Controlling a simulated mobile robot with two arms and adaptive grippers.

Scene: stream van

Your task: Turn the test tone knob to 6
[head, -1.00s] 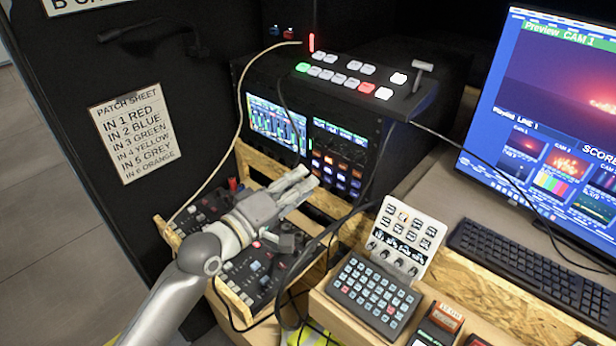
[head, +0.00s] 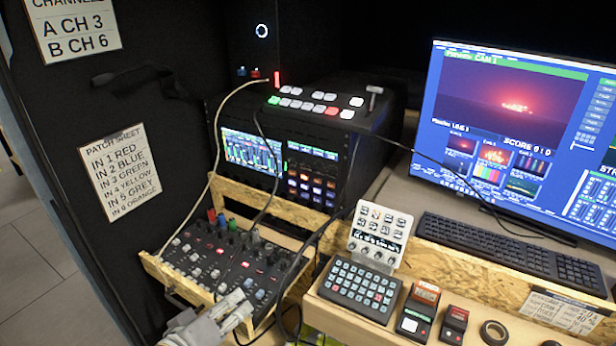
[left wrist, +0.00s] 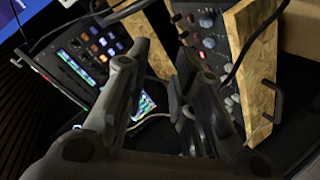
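I cannot tell which knob is the test tone knob; no such label is legible. A black mixer (head: 222,262) with several rows of knobs sits in a wooden frame at the lower left, and part of it shows in the left wrist view (left wrist: 207,50). A small white panel (head: 380,235) with knobs stands upright at centre right. My left gripper (head: 243,305) is in front of the mixer's near edge, apart from the knobs. Its fingers (left wrist: 162,52) are spread and empty. My right gripper is not in view.
A black keypad (head: 362,288) sits before the white panel. A rack unit (head: 300,175) with a switcher (head: 330,103) on top stands behind the mixer. Cables (head: 290,262) hang across the mixer's right side. A monitor (head: 520,140) and keyboard (head: 500,245) are at right.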

